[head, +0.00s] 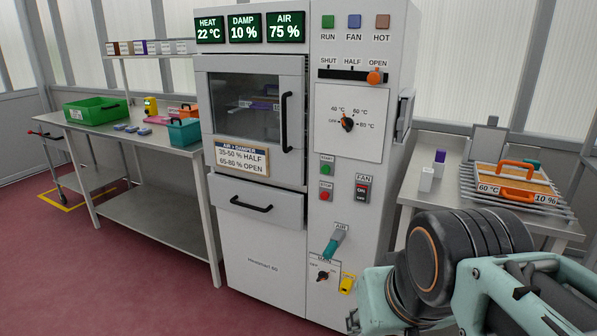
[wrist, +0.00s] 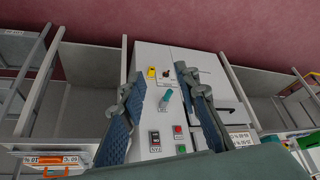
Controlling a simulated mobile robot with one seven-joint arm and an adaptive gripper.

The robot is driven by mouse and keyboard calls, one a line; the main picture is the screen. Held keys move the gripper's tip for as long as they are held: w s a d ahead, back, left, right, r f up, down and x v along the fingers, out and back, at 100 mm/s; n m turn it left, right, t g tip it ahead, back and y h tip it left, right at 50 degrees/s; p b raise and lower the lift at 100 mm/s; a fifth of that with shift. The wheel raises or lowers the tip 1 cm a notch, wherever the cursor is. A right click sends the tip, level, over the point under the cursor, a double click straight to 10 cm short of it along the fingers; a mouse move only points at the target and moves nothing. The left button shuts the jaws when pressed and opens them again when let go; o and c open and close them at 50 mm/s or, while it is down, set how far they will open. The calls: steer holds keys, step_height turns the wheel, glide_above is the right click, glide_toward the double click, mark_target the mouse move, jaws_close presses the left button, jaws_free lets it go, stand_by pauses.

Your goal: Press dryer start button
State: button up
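The dryer (head: 265,240) is a tall grey-white cabinet in the middle of the head view. Its green start button (head: 327,169) is on the right-hand panel, above the red stop button (head: 326,197) and left of the fan switch (head: 363,190). In the wrist view the panel appears upside down, with the green button (wrist: 182,148) below the red button. My gripper (wrist: 160,74) is open and empty, its two fingers apart with the panel seen between them. It is apart from the start button. In the head view my arm fills the lower right; the fingertips are not clear there.
A teal air lever (head: 334,243), a main knob (head: 322,275) and a yellow tag (head: 347,284) sit low on the panel. A bench with a rack and orange-handled tray (head: 515,180) stands right. A left table (head: 165,138) holds a green crate (head: 96,109).

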jaws_close()
stand_by(1.2)
